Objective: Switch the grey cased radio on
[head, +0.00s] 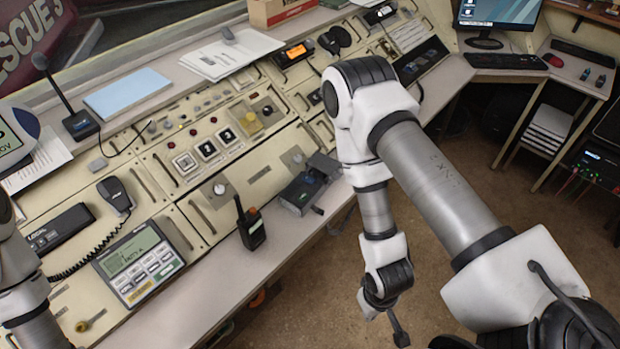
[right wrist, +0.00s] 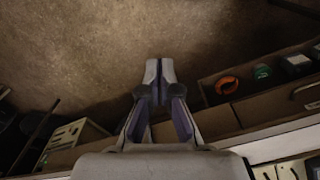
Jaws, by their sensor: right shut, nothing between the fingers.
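I cannot tell for sure which unit is the grey cased radio. A grey cased unit (head: 138,262) with a green display and a keypad lies at the console's front left. A dark grey box (head: 302,193) sits at the front edge, further right. A black handheld radio (head: 250,226) with an antenna stands between them. My right gripper (head: 400,336) hangs out over the floor, right of the console and apart from all of these. In the right wrist view its fingers (right wrist: 160,72) are shut and empty, with bare floor beyond. Of my left arm only links show; its gripper is out of view.
A fist microphone (head: 115,195) with a coiled cord and a black box (head: 58,228) lie at the left. A radio with an orange display (head: 293,54) sits at the back. Switches and square buttons (head: 207,149) fill the middle. Open floor (head: 470,200) lies to the right.

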